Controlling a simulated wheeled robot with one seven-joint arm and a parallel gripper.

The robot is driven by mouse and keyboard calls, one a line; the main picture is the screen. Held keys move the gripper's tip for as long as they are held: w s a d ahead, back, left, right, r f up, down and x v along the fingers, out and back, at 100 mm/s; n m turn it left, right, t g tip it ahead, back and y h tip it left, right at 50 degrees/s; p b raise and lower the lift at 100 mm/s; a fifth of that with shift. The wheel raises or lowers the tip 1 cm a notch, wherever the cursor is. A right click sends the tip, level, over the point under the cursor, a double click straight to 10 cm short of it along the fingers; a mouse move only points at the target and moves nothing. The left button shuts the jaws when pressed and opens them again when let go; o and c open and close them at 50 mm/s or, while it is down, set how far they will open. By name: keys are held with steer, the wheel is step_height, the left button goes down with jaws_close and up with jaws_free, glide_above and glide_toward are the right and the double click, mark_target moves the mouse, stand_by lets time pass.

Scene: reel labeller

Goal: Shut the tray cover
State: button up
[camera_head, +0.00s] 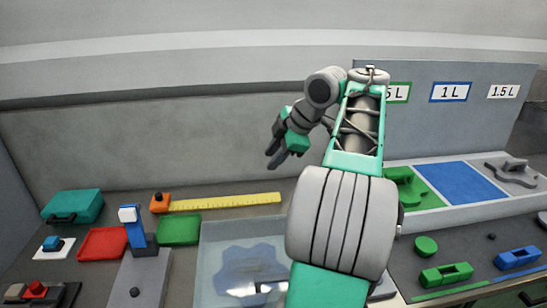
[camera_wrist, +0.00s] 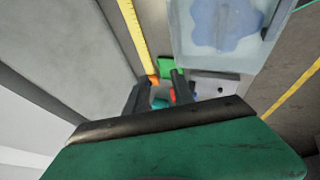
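A pale, rectangular tray (camera_head: 210,262) with a blue patch inside stands at the front middle of the bench, partly hidden by my arm. It also shows at the top of the wrist view (camera_wrist: 185,50). A whitish handle-like part (camera_head: 258,289) is at its near edge. I cannot tell which part is its cover. My gripper (camera_head: 281,154) hangs high above the bench behind the tray, pointing down and left, touching nothing. In the wrist view its dark fingers (camera_wrist: 160,86) stand apart with nothing held between them.
A teal box (camera_head: 75,205), red tray (camera_head: 101,243), green tray (camera_head: 179,231) and blue upright lever (camera_head: 134,226) stand left. A yellow ruler (camera_head: 225,202) lies along the back. Green and blue pads (camera_head: 458,182) and loose green parts (camera_head: 446,274) are right. The air around my gripper is clear.

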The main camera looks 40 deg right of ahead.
jaws_close()
stand_by(1.1)
steer(key=c, duration=0.6)
jaws_free()
steer(key=shift+o, duration=0.5)
jaws_free()
steer(key=p+v, duration=0.5)
steer(key=v, duration=0.3)
steer(key=shift+f, duration=0.1)
